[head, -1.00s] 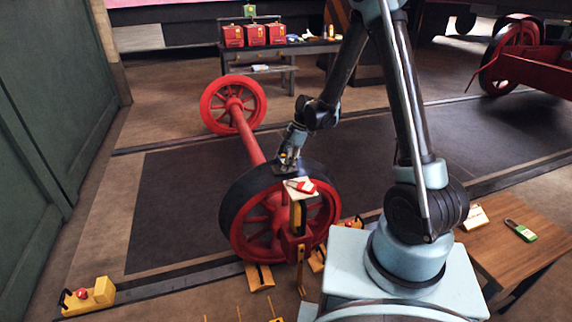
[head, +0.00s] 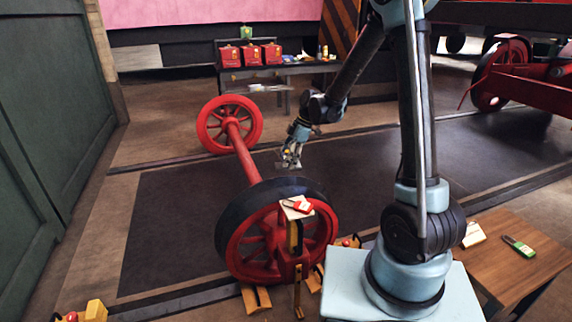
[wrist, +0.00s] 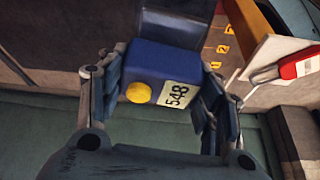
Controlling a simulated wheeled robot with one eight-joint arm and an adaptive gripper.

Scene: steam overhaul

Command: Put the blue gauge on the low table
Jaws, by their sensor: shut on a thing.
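The blue gauge (wrist: 165,62) is a blue block with a yellow knob and a white label reading 548. In the wrist view it sits between the pads of my gripper (wrist: 162,84), which is shut on it. In the head view my gripper (head: 290,157) is above the dark floor, just behind the near red wheel, and the gauge is too small to make out there. A low wooden table (head: 505,270) stands at the lower right, beside my base. A white block and a green-and-dark tool lie on it, with bare wood in front.
A red wheelset (head: 240,160) lies across the left middle. A small stand (head: 296,235) with a red-and-white item on top is in front of its near wheel. Yellow chocks (head: 256,298) lie on the floor. A bench (head: 285,70) with red boxes stands at the back.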

